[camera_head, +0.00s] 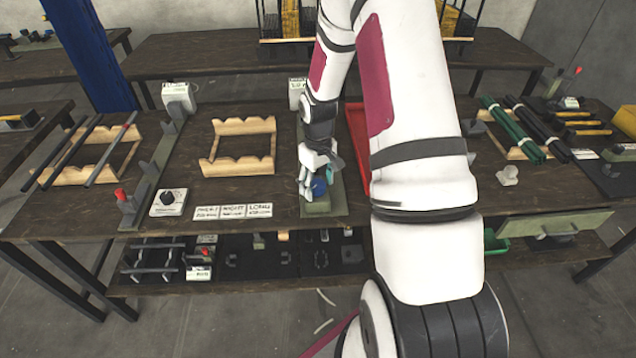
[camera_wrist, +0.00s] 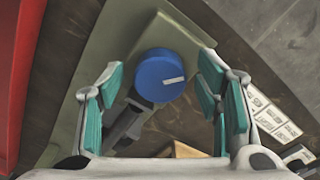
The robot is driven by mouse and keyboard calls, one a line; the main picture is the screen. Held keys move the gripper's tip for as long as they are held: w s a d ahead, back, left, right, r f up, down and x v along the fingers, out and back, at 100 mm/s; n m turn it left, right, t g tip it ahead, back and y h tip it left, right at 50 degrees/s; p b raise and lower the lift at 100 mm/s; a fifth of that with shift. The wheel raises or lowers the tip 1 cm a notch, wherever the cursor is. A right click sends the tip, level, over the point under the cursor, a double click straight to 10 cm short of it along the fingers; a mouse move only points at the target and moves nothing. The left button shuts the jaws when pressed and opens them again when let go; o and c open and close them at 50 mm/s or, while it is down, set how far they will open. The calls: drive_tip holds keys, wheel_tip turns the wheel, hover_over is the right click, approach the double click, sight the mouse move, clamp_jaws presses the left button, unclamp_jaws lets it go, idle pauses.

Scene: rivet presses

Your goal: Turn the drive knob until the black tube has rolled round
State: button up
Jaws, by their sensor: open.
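A round blue knob (camera_head: 319,187) with a white mark sits at the near end of a grey-green press base (camera_head: 325,210). In the wrist view the blue knob (camera_wrist: 161,76) lies between the teal pads of my gripper (camera_wrist: 160,68). My gripper (camera_head: 311,172) is open above and around the knob, with a visible gap on both sides. A dark part (camera_wrist: 127,125) lies beside the knob. I cannot make out a black tube on this press; my arm hides part of it. Black tubes (camera_head: 540,130) lie on the right rack.
A wooden rack (camera_head: 240,126) stands empty left of the press. Another base bears a red knob (camera_head: 121,194), beside a black dial (camera_head: 168,197). Dark and grey tubes (camera_head: 110,155) lie on the left rack. A red tray (camera_head: 357,130) stands right of the press. White labels (camera_head: 233,212) lie at the front.

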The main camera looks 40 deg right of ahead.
sight(318, 184)
wheel_tip(318, 184, up, 12)
idle(0.5)
idle(0.7)
